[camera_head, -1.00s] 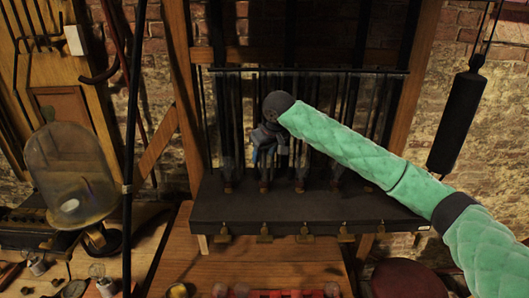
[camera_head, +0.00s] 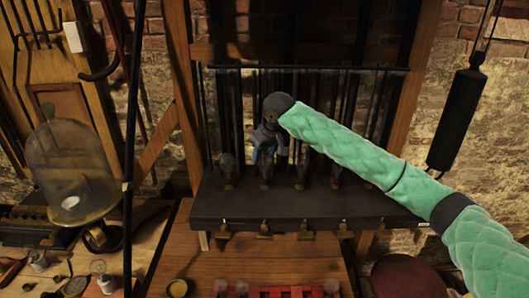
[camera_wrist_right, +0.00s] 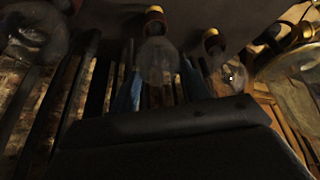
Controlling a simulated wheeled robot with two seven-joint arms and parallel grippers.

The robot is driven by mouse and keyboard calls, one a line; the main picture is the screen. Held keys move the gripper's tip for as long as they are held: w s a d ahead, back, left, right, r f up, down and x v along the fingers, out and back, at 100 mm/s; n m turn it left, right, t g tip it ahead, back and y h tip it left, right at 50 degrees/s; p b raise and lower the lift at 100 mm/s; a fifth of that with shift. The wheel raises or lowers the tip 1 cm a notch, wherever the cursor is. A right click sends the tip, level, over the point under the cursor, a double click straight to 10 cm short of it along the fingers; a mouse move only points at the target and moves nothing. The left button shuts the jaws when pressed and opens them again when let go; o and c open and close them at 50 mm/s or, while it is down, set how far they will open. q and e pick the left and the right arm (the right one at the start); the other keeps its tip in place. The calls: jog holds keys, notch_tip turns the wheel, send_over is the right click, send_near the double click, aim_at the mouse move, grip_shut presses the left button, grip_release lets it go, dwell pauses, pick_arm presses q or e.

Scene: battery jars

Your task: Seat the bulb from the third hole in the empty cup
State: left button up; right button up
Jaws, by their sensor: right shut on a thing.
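My right gripper (camera_head: 266,153) reaches in from the right and points down at the dark shelf (camera_head: 310,203). It is shut on a clear glass bulb (camera_wrist_right: 158,62), which shows between its blue fingertips in the right wrist view. In the head view this bulb (camera_head: 264,178) stands upright at the second place from the left. Its lower end is at a red and brass cup (camera_wrist_right: 154,14); how deep it sits I cannot tell. Other bulbs stand in the same row, one to the left (camera_head: 228,172) and others to the right (camera_head: 301,175). My left gripper is out of view.
Thin dark vertical rods (camera_head: 345,110) stand behind the row. Brass hooks (camera_head: 264,232) line the shelf's front. A tray with red parts (camera_head: 296,292) lies at the bottom edge. A glass dome (camera_head: 70,175) stands left, and a black weight (camera_head: 458,120) hangs right.

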jog(key=shift+f+p, duration=0.15)
jog(key=shift+p, duration=0.15)
dwell(0.5)
jog(key=o, duration=1.2)
jog(key=shift+c, duration=0.2)
